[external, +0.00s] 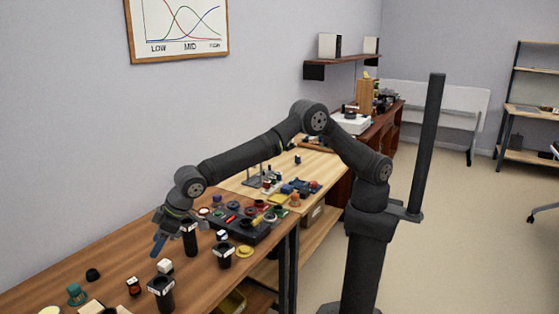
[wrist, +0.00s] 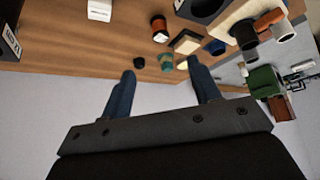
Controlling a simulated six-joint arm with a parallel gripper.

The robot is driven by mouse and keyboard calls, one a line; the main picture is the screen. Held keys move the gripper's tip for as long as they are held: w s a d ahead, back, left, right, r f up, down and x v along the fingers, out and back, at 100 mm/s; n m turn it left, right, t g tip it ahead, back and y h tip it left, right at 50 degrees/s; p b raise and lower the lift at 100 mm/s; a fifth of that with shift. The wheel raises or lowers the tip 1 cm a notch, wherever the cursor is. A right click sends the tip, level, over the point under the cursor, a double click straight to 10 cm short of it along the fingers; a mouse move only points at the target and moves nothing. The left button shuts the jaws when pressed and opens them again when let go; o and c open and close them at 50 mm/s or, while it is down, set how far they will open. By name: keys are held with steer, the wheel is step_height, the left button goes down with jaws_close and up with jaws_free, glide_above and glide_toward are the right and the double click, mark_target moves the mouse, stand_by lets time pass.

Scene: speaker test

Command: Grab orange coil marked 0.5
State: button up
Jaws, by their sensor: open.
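A small dark coil with orange and a white label (external: 133,286) stands on the wooden workbench in the external view. It also shows in the wrist view (wrist: 158,27), beyond my fingertips; its marking is too small to read. Another orange coil (external: 295,200) sits farther back along the benches. My gripper (external: 160,243) is above the near bench, with its blue fingers apart and nothing between them. In the wrist view the fingers (wrist: 159,71) point toward a teal coil (wrist: 166,61) and a black cap (wrist: 140,62). My gripper is apart from the labelled coil.
Black labelled cups (external: 161,295) and a white block (external: 164,266) stand near the labelled coil. A dark tray (external: 238,226) with several coloured parts lies farther back. The wall borders the bench on the left. Bare wood lies around the black cap.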

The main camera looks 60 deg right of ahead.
glide_toward(135, 281)
steer(key=x, duration=0.5)
steer(key=shift+x, duration=2.6)
steer(key=shift+d, duration=0.1)
steer(key=c, duration=1.1)
steer(key=shift+r, duration=0.1)
